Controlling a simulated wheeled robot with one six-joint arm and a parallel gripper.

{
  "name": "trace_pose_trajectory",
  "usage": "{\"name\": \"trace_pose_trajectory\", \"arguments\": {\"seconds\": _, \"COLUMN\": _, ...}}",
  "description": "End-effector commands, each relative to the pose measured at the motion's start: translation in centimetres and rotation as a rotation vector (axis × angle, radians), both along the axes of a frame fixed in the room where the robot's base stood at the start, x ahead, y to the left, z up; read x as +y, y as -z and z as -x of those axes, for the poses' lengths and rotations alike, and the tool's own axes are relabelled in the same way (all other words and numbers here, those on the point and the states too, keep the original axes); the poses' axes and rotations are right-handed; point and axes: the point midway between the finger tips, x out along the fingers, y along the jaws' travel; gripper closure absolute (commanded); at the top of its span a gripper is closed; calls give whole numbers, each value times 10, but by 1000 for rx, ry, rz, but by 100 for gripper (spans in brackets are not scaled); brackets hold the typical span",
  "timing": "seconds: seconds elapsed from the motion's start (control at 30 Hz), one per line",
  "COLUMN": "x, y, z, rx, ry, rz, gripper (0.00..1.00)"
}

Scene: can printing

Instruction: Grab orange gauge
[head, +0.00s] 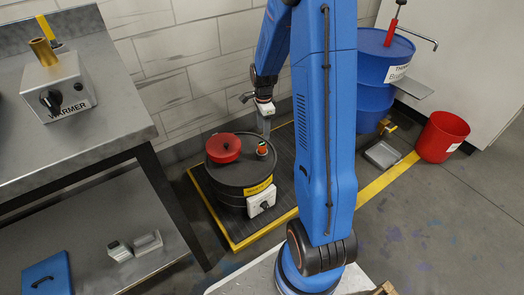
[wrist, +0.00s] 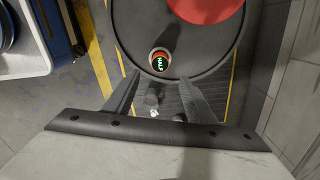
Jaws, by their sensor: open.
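The orange gauge (head: 262,149) is a small upright piece with an orange body and a dark green top, standing on the lid of a black drum (head: 232,182). In the wrist view the gauge (wrist: 160,60) shows its round dark face with green lettering and an orange-red rim, near the drum lid's edge. My gripper (head: 266,130) hangs close above and behind the gauge. In the wrist view my gripper (wrist: 158,77) is open and empty, its two fingers apart, with the gauge just beyond the gap between the fingertips. I cannot tell the exact height between them.
A red lid (head: 223,148) sits on the drum left of the gauge. The drum stands on a dark, yellow-edged mat (head: 236,238) beside the tiled wall. A steel table with a warmer (head: 54,88) is left. A blue drum (head: 376,75) and red bucket (head: 441,137) are right.

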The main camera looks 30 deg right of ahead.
Motion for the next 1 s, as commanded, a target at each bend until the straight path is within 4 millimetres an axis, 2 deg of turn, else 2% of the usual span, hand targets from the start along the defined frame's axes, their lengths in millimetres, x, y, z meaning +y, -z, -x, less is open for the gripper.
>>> {"name": "trace_pose_trajectory", "arguments": {"seconds": 0.2, "x": 0, "y": 37, "z": 1, "rx": 4, "ry": -1, "rz": -1, "gripper": 49}}
{"name": "trace_pose_trajectory", "arguments": {"seconds": 0.33, "x": 0, "y": 51, "z": 1, "rx": 2, "ry": -1, "rz": 0, "gripper": 49}}
{"name": "trace_pose_trajectory", "arguments": {"seconds": 0.57, "x": 1, "y": 62, "z": 0, "rx": 1, "ry": -1, "rz": 0, "gripper": 49}}
{"name": "trace_pose_trajectory", "arguments": {"seconds": 0.8, "x": 2, "y": 93, "z": 0, "rx": 2, "ry": -1, "rz": 0, "gripper": 49}}
{"name": "trace_pose_trajectory", "arguments": {"seconds": 1.0, "x": 2, "y": 107, "z": 0, "rx": 0, "ry": -1, "rz": 0, "gripper": 49}}
